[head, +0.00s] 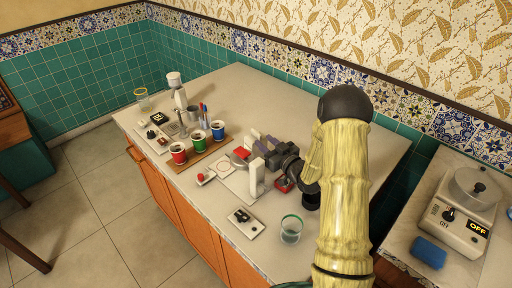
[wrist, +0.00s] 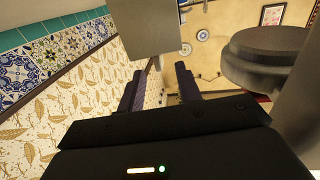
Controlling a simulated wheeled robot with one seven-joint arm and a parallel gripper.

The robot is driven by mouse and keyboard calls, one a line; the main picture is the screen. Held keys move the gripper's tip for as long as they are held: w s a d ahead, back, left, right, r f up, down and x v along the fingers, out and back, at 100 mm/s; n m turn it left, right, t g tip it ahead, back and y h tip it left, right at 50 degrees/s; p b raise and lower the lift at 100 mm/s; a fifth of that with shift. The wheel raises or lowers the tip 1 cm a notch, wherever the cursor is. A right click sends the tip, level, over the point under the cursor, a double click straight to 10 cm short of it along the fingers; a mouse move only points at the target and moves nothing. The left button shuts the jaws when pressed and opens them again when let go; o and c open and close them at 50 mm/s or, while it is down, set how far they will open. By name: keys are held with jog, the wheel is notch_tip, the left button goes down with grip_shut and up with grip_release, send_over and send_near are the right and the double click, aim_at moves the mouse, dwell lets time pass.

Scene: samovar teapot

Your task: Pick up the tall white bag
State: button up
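I cannot clearly identify the tall white bag. A narrow white upright piece (head: 257,178) stands just below my gripper in the head view, but I cannot tell if it is a bag. A tall white object (head: 181,99) stands farther back, near the left side of the counter. My gripper (head: 262,148) is over the middle of the counter, pointing left. In the wrist view, its two dark fingers (wrist: 159,85) are apart with nothing visibly held between them. A pale grey block (wrist: 145,25) shows close beyond them.
Red, green and blue cups (head: 198,146) stand on a wooden board left of my gripper. A glass (head: 291,229) and a small white panel with black knobs (head: 243,223) are near the front edge. A scale-like appliance (head: 462,215) and blue sponge (head: 429,252) are at right.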

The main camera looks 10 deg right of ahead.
aim_at(252, 129)
jog(key=shift+x, duration=1.55)
jog(key=p+x, duration=0.1)
jog(key=x, duration=0.4)
jog(key=shift+w+f+p, duration=0.15)
jog(key=shift+p, duration=0.25)
grip_shut()
dwell(0.4)
